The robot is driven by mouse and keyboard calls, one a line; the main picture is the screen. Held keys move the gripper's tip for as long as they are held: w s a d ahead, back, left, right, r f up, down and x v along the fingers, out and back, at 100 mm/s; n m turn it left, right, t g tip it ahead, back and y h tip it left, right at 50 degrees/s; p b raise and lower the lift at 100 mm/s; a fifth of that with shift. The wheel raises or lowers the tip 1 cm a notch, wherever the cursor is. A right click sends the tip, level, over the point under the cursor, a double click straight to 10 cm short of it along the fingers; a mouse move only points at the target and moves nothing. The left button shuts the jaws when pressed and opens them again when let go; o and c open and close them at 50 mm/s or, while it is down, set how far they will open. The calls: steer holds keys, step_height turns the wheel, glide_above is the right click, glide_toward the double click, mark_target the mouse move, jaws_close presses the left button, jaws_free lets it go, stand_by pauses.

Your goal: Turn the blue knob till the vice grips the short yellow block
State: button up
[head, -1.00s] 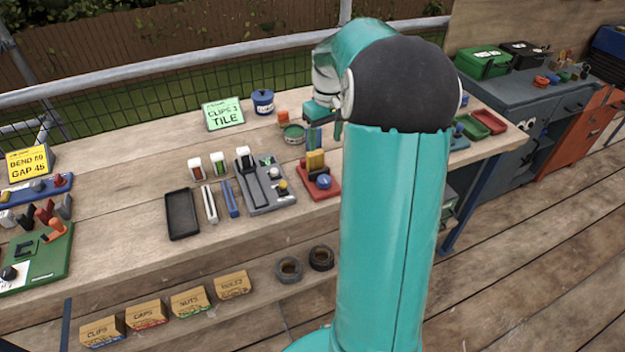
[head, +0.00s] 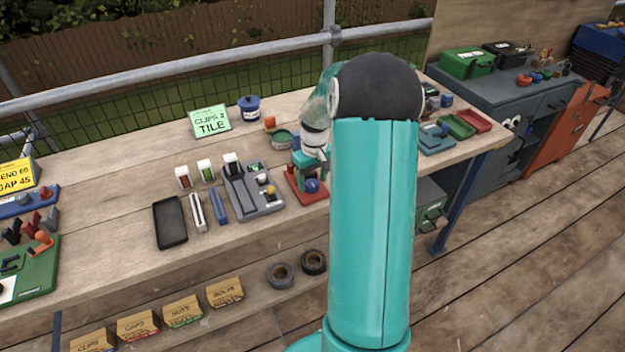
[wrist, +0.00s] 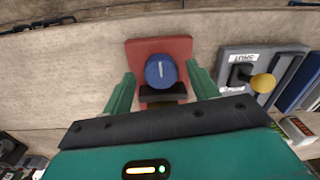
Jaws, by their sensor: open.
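The red vice (head: 297,193) stands on the bench, left of my arm in the head view. My gripper (wrist: 159,70) is open, with one finger on each side of the knob and visible gaps between. In the head view my gripper (head: 309,168) is over the vice.
A grey fixture (head: 250,195) with a black slide and small knobs stands close left of the vice; it shows at right in the wrist view (wrist: 250,62). A green tin (head: 282,138) and a blue pot (head: 249,108) stand behind. A black tray (head: 170,222) lies farther left.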

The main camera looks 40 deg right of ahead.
steer(key=shift+f, duration=0.3)
steer(key=c, duration=1)
steer(key=m, duration=0.5)
steer(key=shift+a+r, duration=0.1)
steer(key=m, duration=0.5)
steer(key=shift+m, duration=0.4)
